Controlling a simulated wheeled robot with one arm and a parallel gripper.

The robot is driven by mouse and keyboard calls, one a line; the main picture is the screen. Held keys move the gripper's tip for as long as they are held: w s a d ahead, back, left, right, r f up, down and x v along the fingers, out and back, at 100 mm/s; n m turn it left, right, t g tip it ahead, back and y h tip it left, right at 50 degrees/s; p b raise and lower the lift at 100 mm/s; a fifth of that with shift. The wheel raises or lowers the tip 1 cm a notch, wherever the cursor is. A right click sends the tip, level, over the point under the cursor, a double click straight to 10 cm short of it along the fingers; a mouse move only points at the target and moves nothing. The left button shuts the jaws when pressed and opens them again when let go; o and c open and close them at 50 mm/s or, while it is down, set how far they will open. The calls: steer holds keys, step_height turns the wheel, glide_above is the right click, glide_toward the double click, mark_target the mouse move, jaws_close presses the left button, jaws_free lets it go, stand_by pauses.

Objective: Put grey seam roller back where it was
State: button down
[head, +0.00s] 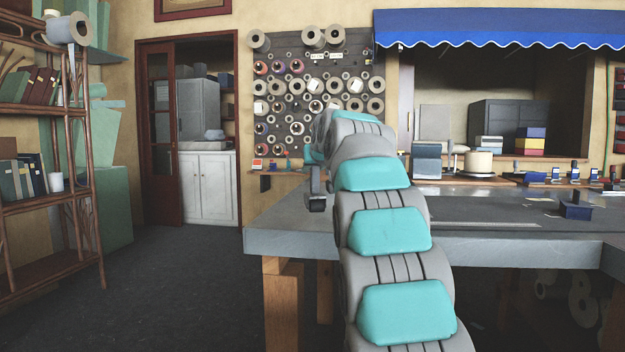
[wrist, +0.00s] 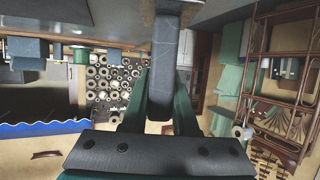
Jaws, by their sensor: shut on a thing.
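In the wrist view, the grey seam roller (wrist: 164,75) shows as a long grey block between the two green fingers of my gripper (wrist: 162,85). The fingers are shut on it, one on each side. A brownish part shows at its far end, near the top edge of the picture. The wrist view looks upside down. In the head view, my arm is stretched over the left part of the grey table (head: 290,226) and hides most of my gripper. A small dark piece hangs beside the arm's end there; I cannot tell whether it is the roller.
A blue tool (head: 575,206) stands on the table at the right. Several small blue-and-dark items (head: 552,176) line the back ledge, with a cream roll (head: 478,163) to their left. A board of rolls (head: 290,105) hangs behind my arm. The floor at left is clear.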

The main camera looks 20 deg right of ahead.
mark_target(313, 183)
steer(key=shift+s+f, duration=0.1)
steer(key=shift+f, duration=1.15)
steer(key=shift+f+b, duration=0.5)
steer(key=shift+f, duration=0.35)
steer(key=c, duration=0.9)
jaws_free()
steer(key=shift+c, duration=0.2)
steer(key=shift+o, duration=1.3)
steer(key=shift+r, duration=0.1)
steer(key=shift+r, duration=0.1)
